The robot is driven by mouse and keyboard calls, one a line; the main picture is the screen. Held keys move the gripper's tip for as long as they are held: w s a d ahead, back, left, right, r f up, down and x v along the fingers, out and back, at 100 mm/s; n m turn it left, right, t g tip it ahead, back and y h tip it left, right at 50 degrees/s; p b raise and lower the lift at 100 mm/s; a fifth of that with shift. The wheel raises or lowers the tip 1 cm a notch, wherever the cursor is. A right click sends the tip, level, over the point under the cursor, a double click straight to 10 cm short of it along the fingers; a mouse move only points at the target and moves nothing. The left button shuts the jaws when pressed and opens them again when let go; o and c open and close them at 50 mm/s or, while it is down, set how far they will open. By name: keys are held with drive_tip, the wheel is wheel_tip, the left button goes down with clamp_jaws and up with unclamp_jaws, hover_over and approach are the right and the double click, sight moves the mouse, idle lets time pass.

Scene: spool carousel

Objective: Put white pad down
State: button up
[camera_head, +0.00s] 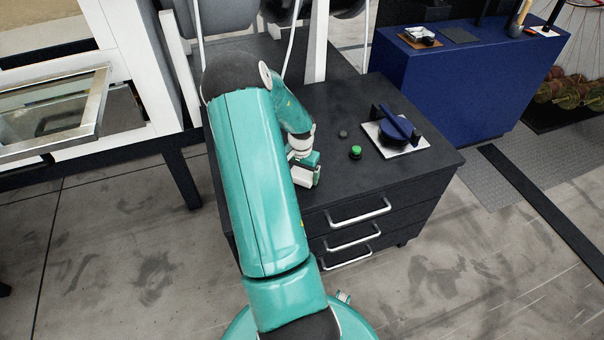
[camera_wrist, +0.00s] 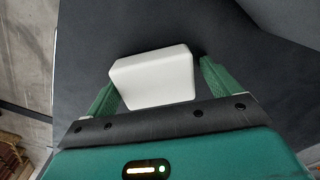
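The white pad (camera_wrist: 152,78) is a pale block with rounded edges. In the wrist view it lies between the two green fingers of my gripper (camera_wrist: 158,75). The left finger reaches its left edge; a thin dark gap seems to show at the right finger, so I cannot tell whether both fingers press on it. In the head view the pad (camera_head: 303,179) shows below my gripper (camera_head: 308,165), at the front left of the dark drawer cabinet's top (camera_head: 350,108). Whether it touches the top is unclear.
A green button (camera_head: 355,152) and a small dark knob (camera_head: 343,134) stand right of my gripper. A blue-handled device on a white plate (camera_head: 397,133) sits farther right. A blue cabinet (camera_head: 460,80) stands behind. The cabinet top's front right corner is clear.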

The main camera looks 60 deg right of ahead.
sight(302, 173)
drive_tip(key=shift+s+a+f, duration=0.2)
drive_tip(key=shift+s+f, duration=0.3)
drive_tip(key=shift+f, duration=0.15)
drive_tip(key=shift+d+r, duration=0.15)
drive_tip(key=shift+r, duration=0.2)
wheel_tip(302, 173, up, 13)
drive_tip(key=shift+w, duration=0.2)
